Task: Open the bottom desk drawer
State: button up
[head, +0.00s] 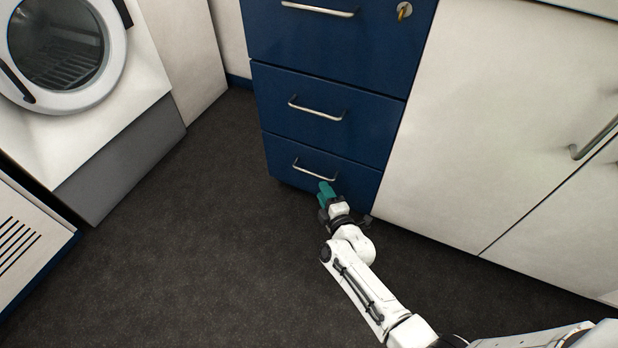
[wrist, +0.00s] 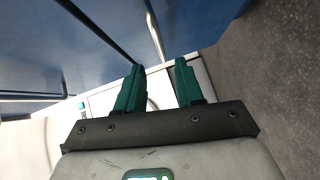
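The bottom desk drawer (head: 350,185) is the lowest blue front of the desk unit and looks flush, so shut. Its silver bar handle (head: 312,171) runs across the front. My gripper (head: 325,187), with teal fingers, is just below and in front of the handle's right part. In the wrist view my gripper (wrist: 159,70) has its two fingers apart. A thin metal bar (wrist: 154,34), apparently the handle, ends near the gap between the fingertips. The blue drawer fronts fill the top of that view. I cannot tell whether a finger touches the handle.
Two more blue drawers are above, the middle one (head: 325,110) and the top one (head: 330,40) with a key (head: 404,10). White cabinets (head: 480,130) stand to the right. A front-loading machine (head: 75,90) stands left. The dark floor (head: 190,250) before the drawers is clear.

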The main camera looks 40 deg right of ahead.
aim_at(313, 173)
jog(key=b+x, duration=0.4)
jog(key=x, duration=0.5)
jog(key=shift+w, duration=0.2)
jog(key=shift+c, duration=0.5)
grip_shut()
